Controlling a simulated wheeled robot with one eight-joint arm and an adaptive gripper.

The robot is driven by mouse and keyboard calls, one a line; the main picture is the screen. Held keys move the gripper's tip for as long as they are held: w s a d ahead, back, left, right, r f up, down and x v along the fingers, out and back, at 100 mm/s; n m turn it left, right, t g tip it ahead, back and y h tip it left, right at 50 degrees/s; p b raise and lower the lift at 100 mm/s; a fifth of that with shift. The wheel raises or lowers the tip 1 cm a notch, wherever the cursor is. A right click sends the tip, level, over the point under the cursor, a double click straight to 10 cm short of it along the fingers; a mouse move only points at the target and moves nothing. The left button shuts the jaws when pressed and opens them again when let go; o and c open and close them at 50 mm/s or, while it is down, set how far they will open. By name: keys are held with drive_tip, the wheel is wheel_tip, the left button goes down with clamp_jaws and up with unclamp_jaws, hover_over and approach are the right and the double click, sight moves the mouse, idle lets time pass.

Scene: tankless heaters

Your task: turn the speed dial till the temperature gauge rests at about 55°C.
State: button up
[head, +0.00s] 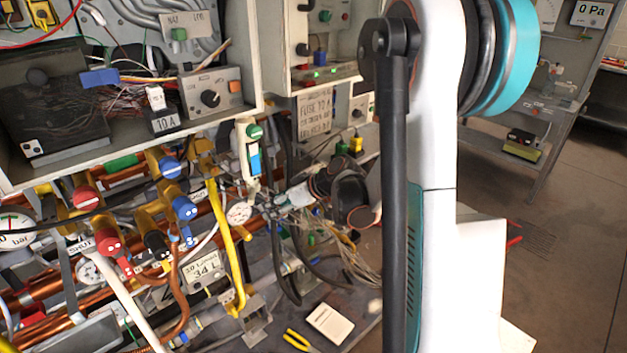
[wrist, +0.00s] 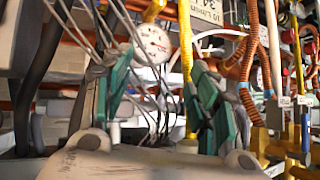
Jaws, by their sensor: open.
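My gripper (head: 280,201) reaches left across the pipework in the head view. In the wrist view my gripper (wrist: 165,95) has its two green-padded fingers spread wide apart, with nothing held between them. A round white gauge (head: 239,213) sits just left of the fingertips in the head view; what looks like the same gauge (wrist: 153,43) shows beyond the fingers in the wrist view. Its unit and reading are too small to tell. A black knob (head: 210,98) on a grey control box, possibly the speed dial, is up and left of my gripper, apart from it; its label is unreadable.
A gauge marked bar (head: 15,228) is at the left edge, and another gauge (head: 88,270) is below it. Red, blue and black valve handles, a yellow pipe (head: 232,235) and loose cables crowd the gripper. Open floor (head: 560,230) lies to the right.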

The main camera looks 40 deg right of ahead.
drive_tip(key=w+d+f+m+t, duration=0.1)
drive_tip(key=d+f+t, duration=0.15)
drive_tip(key=d, duration=0.55)
drive_tip(key=w+d+f+m+t, duration=0.1)
drive_tip(key=d+f+t, duration=0.15)
drive_tip(key=d, duration=0.45)
drive_tip(key=s+d+f+m+t+h+b, duration=0.1)
drive_tip(key=s+d+f+t+h, duration=0.15)
drive_tip(key=d, duration=0.45)
drive_tip(key=s+d+f+m+t+h, duration=0.1)
drive_tip(key=s+d+f+m+t, duration=0.1)
drive_tip(key=s+d, duration=0.35)
drive_tip(key=w+b, duration=0.2)
drive_tip(key=w, duration=1.3)
drive_tip(key=shift+w+f+b, duration=0.15)
drive_tip(key=shift+w+b, duration=0.15)
drive_tip(key=shift+b, duration=0.05)
drive_tip(key=shift+g, duration=0.25)
drive_tip(key=shift+c, duration=0.5)
drive_tip(key=c, duration=1)
